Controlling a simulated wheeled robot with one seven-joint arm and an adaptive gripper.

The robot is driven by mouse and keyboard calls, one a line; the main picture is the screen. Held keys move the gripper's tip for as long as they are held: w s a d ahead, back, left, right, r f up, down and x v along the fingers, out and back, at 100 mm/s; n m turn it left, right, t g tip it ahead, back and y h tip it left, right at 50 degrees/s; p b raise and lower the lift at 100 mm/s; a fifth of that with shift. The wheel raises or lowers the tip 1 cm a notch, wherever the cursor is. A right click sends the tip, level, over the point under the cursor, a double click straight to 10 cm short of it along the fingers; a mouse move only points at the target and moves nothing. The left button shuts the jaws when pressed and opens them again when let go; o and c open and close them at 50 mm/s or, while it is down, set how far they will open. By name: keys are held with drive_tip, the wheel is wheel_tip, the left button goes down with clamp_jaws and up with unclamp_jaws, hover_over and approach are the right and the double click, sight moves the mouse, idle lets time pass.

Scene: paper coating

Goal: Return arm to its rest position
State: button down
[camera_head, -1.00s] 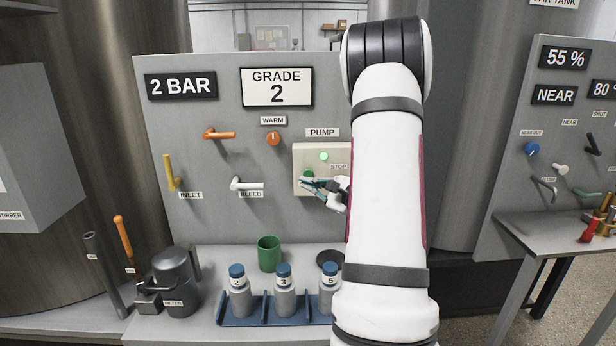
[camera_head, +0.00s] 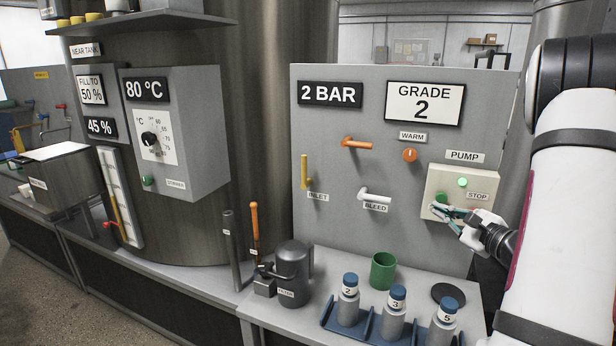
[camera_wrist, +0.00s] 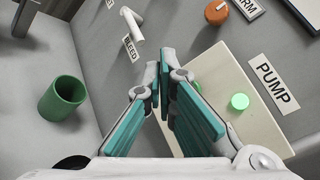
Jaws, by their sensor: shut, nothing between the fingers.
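My gripper (camera_head: 447,214) is at the pump box (camera_head: 433,187) on the grey panel, its teal-lined fingers shut with nothing between them. In the wrist view the fingers (camera_wrist: 170,85) lie in front of the cream pump box (camera_wrist: 250,125). A lit green lamp (camera_head: 462,182) shows on the box, and it also shows in the wrist view (camera_wrist: 239,101). The fingers cover the lower part of the box, so I cannot tell whether they touch it. My white arm fills the right edge of the head view.
The panel has a yellow inlet lever (camera_head: 304,172), an orange lever (camera_head: 356,143), a white bleed lever (camera_head: 374,196) and an orange warm knob (camera_head: 409,155). Below stand a green cup (camera_head: 383,271), a blue rack (camera_head: 366,326) with bottles, and a dark filter pot (camera_head: 293,262).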

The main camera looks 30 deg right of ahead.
drive_tip(key=w+a+r+n+g+y, duration=0.1)
drive_tip(key=w+a+r+n+y, duration=0.2)
drive_tip(key=a, duration=0.6)
drive_tip(key=w+a+r+n+g+y, duration=0.1)
drive_tip(key=a+r+n+g+y, duration=0.2)
drive_tip(key=a, duration=0.5)
drive_tip(key=s+a+n+g+y, duration=0.2)
drive_tip(key=a+n, duration=0.2)
drive_tip(key=a, duration=0.4)
drive_tip(key=s+a+n+g+y, duration=0.2)
drive_tip(key=a+n+g+y, duration=0.1)
drive_tip(key=a, duration=0.5)
drive_tip(key=s+a+n+g+h, duration=0.4)
drive_tip(key=s+a+n+g, duration=0.3)
drive_tip(key=s+a, duration=0.4)
drive_tip(key=s+d+n+t+h, duration=0.3)
drive_tip(key=s+d+n+h, duration=0.1)
drive_tip(key=s+n, duration=0.3)
drive_tip(key=shift+s+d+h, duration=0.3)
drive_tip(key=shift+s+h, duration=0.1)
drive_tip(key=shift+h, duration=0.5)
